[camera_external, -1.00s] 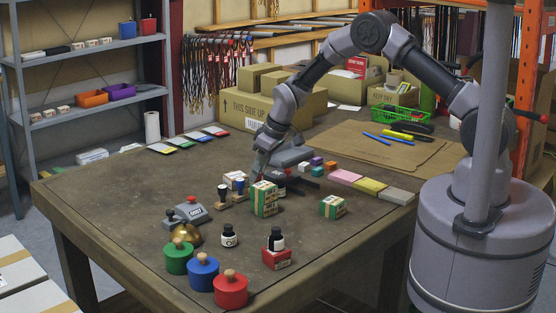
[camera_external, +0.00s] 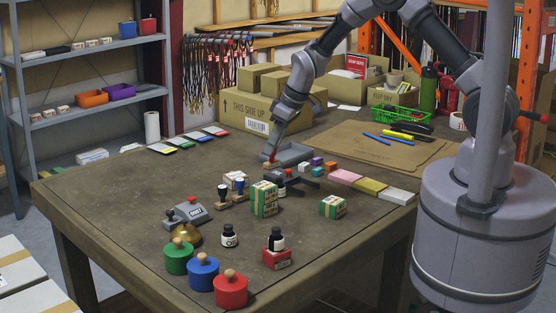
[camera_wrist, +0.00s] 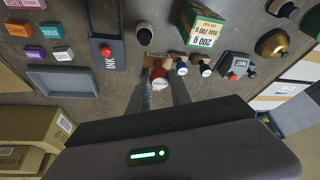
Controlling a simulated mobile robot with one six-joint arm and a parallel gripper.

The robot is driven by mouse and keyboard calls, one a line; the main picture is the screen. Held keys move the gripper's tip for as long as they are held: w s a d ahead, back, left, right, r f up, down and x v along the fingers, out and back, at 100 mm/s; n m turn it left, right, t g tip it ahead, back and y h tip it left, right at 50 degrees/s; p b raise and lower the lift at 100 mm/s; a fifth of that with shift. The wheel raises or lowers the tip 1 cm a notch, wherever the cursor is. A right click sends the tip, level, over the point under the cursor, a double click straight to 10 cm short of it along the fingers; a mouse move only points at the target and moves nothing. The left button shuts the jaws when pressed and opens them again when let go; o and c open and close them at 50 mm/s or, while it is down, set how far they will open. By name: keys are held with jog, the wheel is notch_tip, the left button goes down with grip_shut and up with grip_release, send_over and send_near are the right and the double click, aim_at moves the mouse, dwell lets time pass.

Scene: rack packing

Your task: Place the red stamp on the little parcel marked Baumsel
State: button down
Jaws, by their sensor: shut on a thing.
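In the wrist view the red stamp (camera_wrist: 158,71) stands between the fingertips. A tall green, white and tan parcel (camera_external: 264,199) stands near the table's middle, and its "200 g" print shows in the wrist view (camera_wrist: 203,27). A smaller, similar parcel (camera_external: 333,206) lies to its right. I cannot read the name Baumsel on either. A black ink pad (camera_wrist: 106,38) lies left of the stamp in the wrist view.
Blue and black stamps (camera_external: 224,193) stand left of the tall parcel. An ink bottle (camera_external: 229,236), a brass bell (camera_external: 186,235) and green, blue and red weights (camera_external: 230,290) are at the front. Small coloured blocks (camera_external: 317,162) stand behind the ink pad.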

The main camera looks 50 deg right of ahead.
jog(key=shift+w+a+f+b, duration=0.4)
jog(key=shift+w+f, duration=0.5)
jog(key=shift+w, duration=1.35)
jog(key=shift+w+a+f+b, duration=0.2)
jog(key=shift+w+f+b, duration=0.5)
jog(key=shift+w, duration=1.5)
jog(key=shift+w+a+f+b, duration=0.25)
jog(key=shift+w+f, duration=0.9)
jog(key=shift+w, duration=1.1)
jog(key=shift+f, duration=0.2)
jog(key=c, duration=1.2)
grip_release()
jog(key=shift+o, duration=0.2)
jog(key=shift+r, duration=0.1)
